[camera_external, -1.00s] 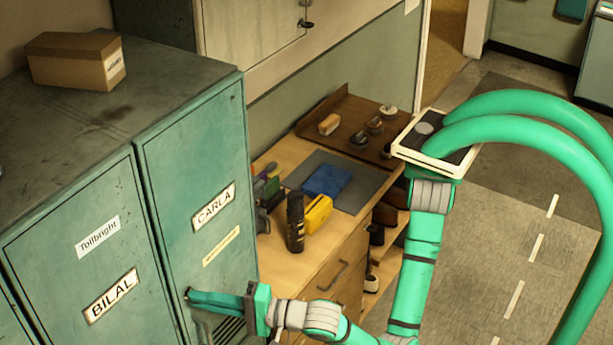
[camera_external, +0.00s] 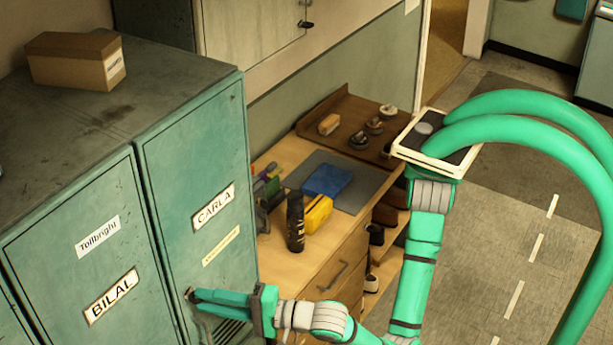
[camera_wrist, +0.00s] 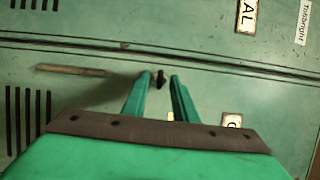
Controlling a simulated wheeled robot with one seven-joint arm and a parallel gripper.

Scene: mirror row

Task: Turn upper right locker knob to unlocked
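The upper right locker is the green door labelled CARLA (camera_external: 190,170). Its small dark knob (camera_wrist: 161,77) shows in the wrist view, between the tips of my gripper (camera_wrist: 161,82). The fingers stand on either side of the knob with a gap between them; I cannot tell whether either one touches it. In the external view my gripper (camera_external: 192,298) reaches the lower left part of the CARLA door, and its fingers mostly hide the knob. The knob's exact turn is too small to read.
The BILAL locker (camera_external: 75,250) stands just left, past a narrow seam. A long bar handle (camera_wrist: 75,70) and vent slots (camera_wrist: 25,115) lie near the knob. A workbench (camera_external: 285,265) with a black bottle (camera_external: 295,222) and yellow item (camera_external: 319,213) stands right of the lockers.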

